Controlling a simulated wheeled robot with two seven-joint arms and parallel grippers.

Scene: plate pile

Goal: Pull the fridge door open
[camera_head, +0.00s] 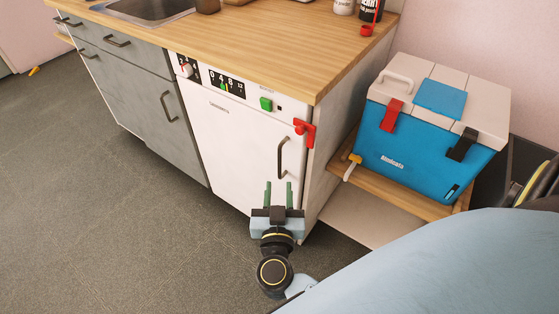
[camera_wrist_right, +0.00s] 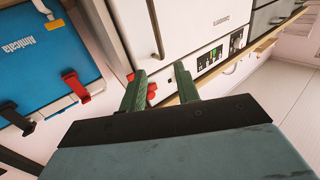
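The fridge is the white appliance under the wooden counter, and its door (camera_head: 232,140) looks shut. A dark bar handle (camera_head: 283,158) runs upright near the door's right edge; it also shows in the right wrist view (camera_wrist_right: 155,28). A red latch (camera_head: 306,131) sits at the door's upper right corner, and red parts of it show between and beside the fingers in the wrist view (camera_wrist_right: 152,92). My right gripper (camera_head: 278,188) is open and empty, with its green fingers pointing toward the door just below the handle in the head view. My left gripper is not in view.
A blue cooler box (camera_head: 410,155) with a white lid stands on a wooden shelf (camera_head: 405,192) to the right. Grey cabinets (camera_head: 140,90) with dark handles adjoin the fridge at left. The dark floor (camera_head: 110,220) in front is clear.

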